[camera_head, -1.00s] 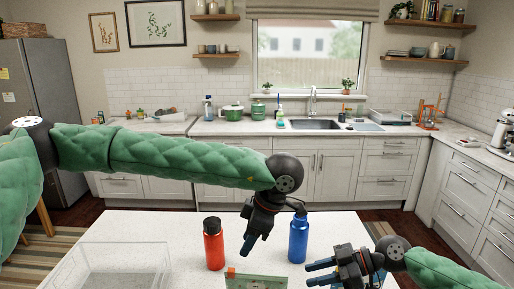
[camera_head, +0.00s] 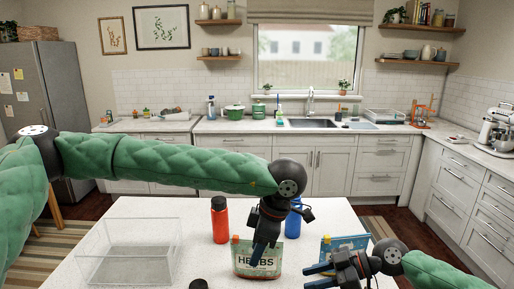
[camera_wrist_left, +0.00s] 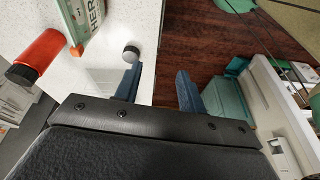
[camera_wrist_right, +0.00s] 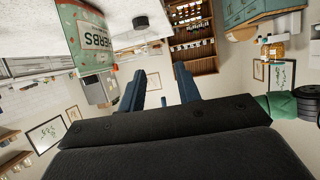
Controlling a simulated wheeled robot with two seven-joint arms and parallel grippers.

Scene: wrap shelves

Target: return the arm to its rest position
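My left arm stretches across the head view. Its gripper (camera_head: 260,256) points down in front of the blue bottle and above the herbs pouch (camera_head: 256,260). In the left wrist view its two fingers (camera_wrist_left: 158,90) stand apart with nothing between them. My right gripper (camera_head: 312,277) is at the table's near right, pointing left, in front of a blue pouch (camera_head: 345,246). In the right wrist view its fingers (camera_wrist_right: 160,88) are also apart and empty.
On the white table (camera_head: 200,270) stand a clear bin (camera_head: 128,262), a red bottle (camera_head: 220,222) and a blue bottle (camera_head: 293,226), partly hidden by my left gripper. A dark round lid (camera_head: 198,284) shows at the near edge. Counters and a sink (camera_head: 313,124) lie beyond.

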